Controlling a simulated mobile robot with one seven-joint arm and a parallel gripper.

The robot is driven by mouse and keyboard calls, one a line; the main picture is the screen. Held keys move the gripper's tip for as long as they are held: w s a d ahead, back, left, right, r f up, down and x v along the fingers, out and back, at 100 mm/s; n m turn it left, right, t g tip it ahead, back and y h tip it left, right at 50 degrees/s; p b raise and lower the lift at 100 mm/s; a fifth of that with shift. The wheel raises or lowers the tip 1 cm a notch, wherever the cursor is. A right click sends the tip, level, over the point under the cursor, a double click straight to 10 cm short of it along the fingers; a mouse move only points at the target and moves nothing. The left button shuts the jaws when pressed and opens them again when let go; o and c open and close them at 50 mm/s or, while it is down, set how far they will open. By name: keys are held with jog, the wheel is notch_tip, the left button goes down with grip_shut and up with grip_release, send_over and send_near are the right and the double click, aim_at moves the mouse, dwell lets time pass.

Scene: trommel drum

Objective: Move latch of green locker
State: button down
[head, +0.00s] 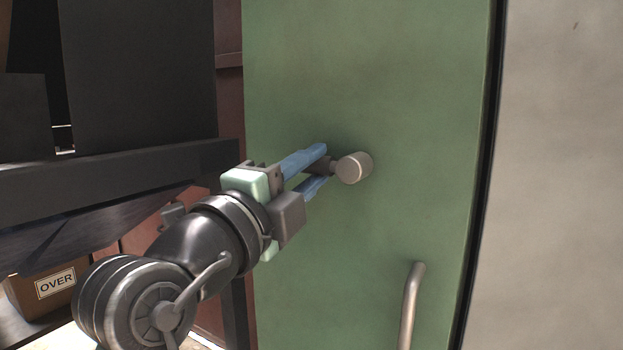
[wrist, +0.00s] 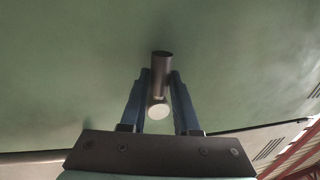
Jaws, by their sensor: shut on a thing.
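The green locker (head: 420,110) shows a flat green door that fills the middle of the head view. Its latch (head: 354,167) is a grey metal cylinder with a round end, sticking out from the door. In the wrist view the latch (wrist: 160,75) shows between the blue fingers, with its pale round end toward the camera. My gripper (head: 322,168) is shut on the latch, one blue finger on each side of it. The fingers hide part of the latch's base in the head view. In the wrist view my gripper (wrist: 160,85) reaches up toward the green door.
A curved metal handle (head: 411,305) is on the door, below and right of the latch. A pale grey wall (head: 565,180) stands to the right of the door. A dark shelf (head: 110,180) and a box marked OVER (head: 30,298) are at the left.

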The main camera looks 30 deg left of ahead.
jog(key=shift+r, duration=0.1)
jog(key=c, duration=0.7)
grip_release()
jog(key=shift+o, duration=0.2)
jog(key=s+f, duration=0.2)
jog(key=s, duration=1)
jog(key=shift+s+a+f+b, duration=0.25)
jog(key=shift+s+f+b, duration=0.1)
jog(key=shift+b, duration=0.05)
jog(key=shift+w+d, duration=0.1)
